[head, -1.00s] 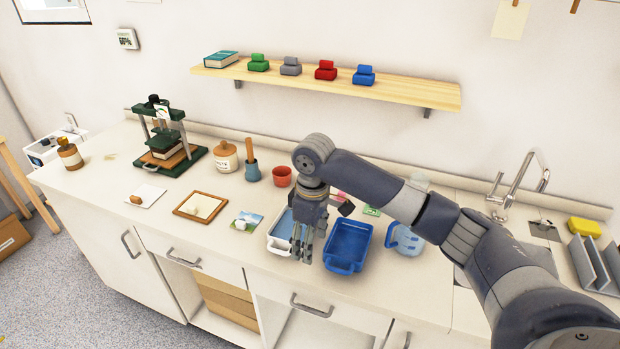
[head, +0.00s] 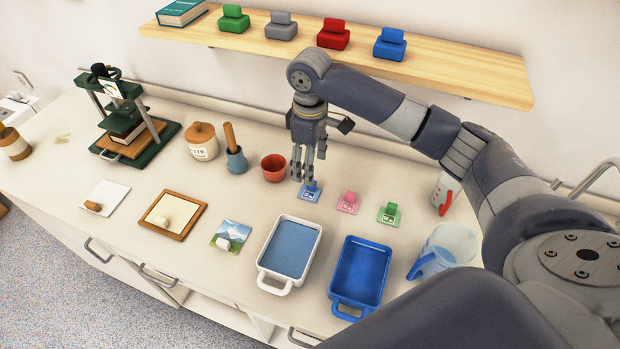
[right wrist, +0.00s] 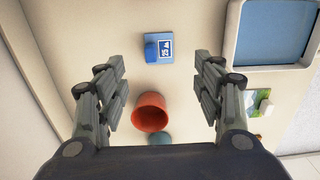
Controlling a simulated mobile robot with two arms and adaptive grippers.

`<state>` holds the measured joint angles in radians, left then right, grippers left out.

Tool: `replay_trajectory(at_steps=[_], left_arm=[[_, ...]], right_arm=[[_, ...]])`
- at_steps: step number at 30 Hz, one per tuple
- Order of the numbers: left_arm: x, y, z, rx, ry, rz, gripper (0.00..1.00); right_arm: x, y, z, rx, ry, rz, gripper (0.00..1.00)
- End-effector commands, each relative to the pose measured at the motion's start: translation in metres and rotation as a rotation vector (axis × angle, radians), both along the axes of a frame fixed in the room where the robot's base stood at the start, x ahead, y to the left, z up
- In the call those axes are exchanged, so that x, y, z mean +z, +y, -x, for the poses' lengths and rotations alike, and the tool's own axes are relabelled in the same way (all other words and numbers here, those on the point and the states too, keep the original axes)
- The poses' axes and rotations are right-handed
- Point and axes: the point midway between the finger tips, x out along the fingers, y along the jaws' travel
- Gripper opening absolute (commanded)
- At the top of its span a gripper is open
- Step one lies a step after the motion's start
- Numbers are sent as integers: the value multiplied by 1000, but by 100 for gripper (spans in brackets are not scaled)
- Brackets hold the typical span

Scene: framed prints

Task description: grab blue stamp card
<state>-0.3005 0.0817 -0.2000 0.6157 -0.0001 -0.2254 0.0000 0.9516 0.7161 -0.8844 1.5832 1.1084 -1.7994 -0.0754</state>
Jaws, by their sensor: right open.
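The blue stamp card (head: 310,192) lies on the counter with a small blue block on it, to the left of a pink card (head: 348,203) and a green card (head: 389,214). In the right wrist view the blue stamp card (right wrist: 158,48) lies ahead, between the lines of the two fingers and apart from them. My right gripper (head: 308,178) points down above the counter, just by the blue card. It is open and empty; its spread fingers also show in the right wrist view (right wrist: 160,82). My left gripper is not in view.
A red cup (head: 273,168) stands close to the left of the gripper. A white tray (head: 263,268) and a blue tray (head: 334,290) lie in front. A shelf (head: 440,66) with colored stamps hangs behind. A measuring jug (head: 452,243) stands at right.

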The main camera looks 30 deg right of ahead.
Motion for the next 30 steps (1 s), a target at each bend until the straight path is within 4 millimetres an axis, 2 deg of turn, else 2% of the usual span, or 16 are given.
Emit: replay_trajectory(at_steps=[3, 7, 11, 16, 21, 29, 30], left_arm=[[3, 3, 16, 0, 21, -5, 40], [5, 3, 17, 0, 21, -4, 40], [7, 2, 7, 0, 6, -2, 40], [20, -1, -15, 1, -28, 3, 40], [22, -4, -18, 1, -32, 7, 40], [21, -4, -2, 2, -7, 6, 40], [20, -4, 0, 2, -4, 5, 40]], right_arm=[[-20, 0, 1, -1, 5, 2, 62], [-35, 0, 0, -1, 2, 1, 62], [-43, 0, 0, 0, 1, 1, 62], [-66, -1, -2, -2, 4, 1, 62], [-88, 0, -2, 0, 1, 1, 62], [-93, 0, -3, 1, -1, 1, 62], [-93, 0, -3, 0, -1, 1, 57]])
